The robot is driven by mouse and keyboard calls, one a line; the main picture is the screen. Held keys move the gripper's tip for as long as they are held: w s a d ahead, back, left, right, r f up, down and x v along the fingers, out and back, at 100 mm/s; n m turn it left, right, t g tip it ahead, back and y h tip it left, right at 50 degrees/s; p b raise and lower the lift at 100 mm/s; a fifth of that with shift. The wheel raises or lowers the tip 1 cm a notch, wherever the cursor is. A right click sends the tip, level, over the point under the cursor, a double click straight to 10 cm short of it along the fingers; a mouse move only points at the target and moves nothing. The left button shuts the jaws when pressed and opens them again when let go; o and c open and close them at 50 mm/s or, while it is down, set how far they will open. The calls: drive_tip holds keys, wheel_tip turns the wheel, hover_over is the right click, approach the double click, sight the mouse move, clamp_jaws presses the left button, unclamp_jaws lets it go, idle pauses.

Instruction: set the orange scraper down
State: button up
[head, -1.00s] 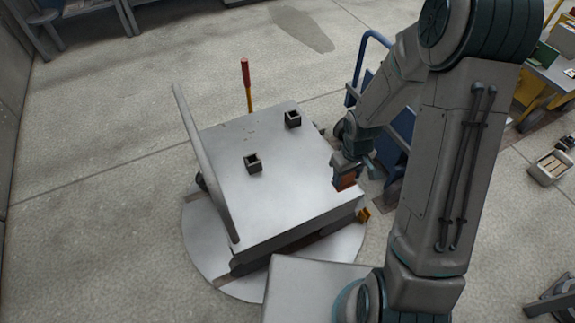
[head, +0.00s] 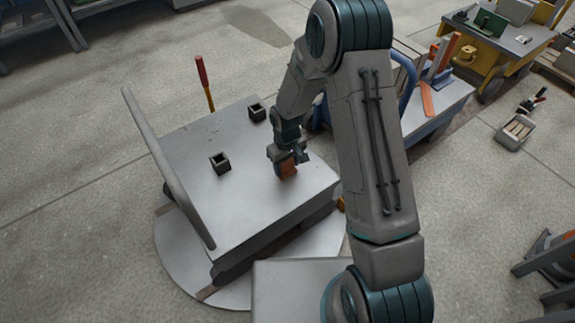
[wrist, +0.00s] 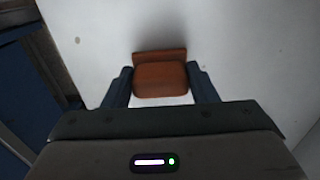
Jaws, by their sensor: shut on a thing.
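My gripper (head: 286,160) is shut on the orange scraper (head: 287,171), over the right part of the pale metal table (head: 230,190). In the wrist view the scraper (wrist: 160,78) sits between my two dark fingers (wrist: 162,88), its brown-orange block facing me. Pale tabletop (wrist: 250,60) lies around and beyond it. The scraper's lower edge is close to the tabletop; I cannot tell whether it touches.
Two small dark square sockets (head: 220,163) (head: 257,112) stand on the tabletop. A long raised bar (head: 165,165) runs along its left edge. A red-and-yellow handle (head: 203,82) rises behind. A blue cart (head: 440,106) stands to the right. The table's front middle is bare.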

drive_tip(key=shift+f, duration=0.2)
drive_tip(key=o, duration=0.9)
